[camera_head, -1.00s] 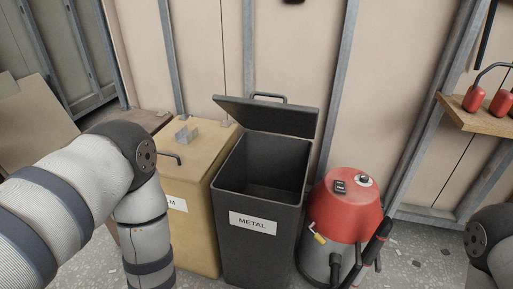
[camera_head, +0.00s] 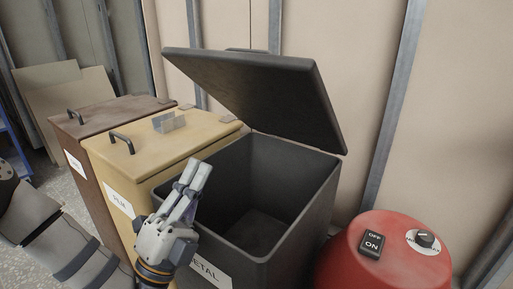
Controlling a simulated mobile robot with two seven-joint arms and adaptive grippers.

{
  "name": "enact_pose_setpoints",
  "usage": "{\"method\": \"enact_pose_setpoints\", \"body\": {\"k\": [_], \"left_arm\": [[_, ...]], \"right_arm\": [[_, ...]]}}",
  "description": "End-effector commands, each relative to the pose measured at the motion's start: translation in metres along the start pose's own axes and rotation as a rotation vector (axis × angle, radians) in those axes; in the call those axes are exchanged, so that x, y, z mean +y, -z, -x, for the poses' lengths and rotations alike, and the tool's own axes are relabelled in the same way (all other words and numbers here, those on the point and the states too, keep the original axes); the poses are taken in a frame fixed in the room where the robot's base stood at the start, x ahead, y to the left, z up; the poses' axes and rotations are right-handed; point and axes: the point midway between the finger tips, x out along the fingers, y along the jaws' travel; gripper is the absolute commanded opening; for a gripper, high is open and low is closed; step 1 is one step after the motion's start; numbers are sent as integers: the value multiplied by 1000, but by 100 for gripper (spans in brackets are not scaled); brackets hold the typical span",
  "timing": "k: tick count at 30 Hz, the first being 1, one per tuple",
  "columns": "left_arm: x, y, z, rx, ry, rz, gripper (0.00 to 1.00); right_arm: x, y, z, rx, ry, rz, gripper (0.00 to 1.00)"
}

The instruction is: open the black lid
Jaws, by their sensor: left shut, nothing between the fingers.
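The black lid (camera_head: 262,88) is raised and tilted back over the rear of the black bin (camera_head: 318,205), whose front label ends in "ETAL". The bin's inside shows and looks empty. The lid's handle (camera_head: 246,50) shows only a little behind its far edge. My left gripper (camera_head: 197,172) is shut and empty, pointing up in front of the bin's left front rim. It hides part of that rim and the label; I cannot tell if it touches the rim. The lid is clear of the gripper. My right gripper is out of view.
A yellow bin (camera_head: 150,150) with a closed lid and a metal bracket stands left of the black bin, then a brown bin (camera_head: 95,118). A red vacuum (camera_head: 385,255) stands close on the right. A wall with metal studs is behind.

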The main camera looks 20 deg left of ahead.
Motion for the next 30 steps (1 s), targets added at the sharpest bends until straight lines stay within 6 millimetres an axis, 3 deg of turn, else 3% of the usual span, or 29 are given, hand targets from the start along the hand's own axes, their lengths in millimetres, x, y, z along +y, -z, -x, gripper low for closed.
{"method": "enact_pose_setpoints", "body": {"k": [5, 21, 30], "left_arm": [[-8, -3, -19, -2, 37, -30, 0], [-9, -2, -126, -1, 27, -25, 0], [-9, -2, -143, -1, 25, -24, 0]], "right_arm": [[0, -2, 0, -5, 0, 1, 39], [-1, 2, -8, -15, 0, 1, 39], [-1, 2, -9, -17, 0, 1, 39]]}}
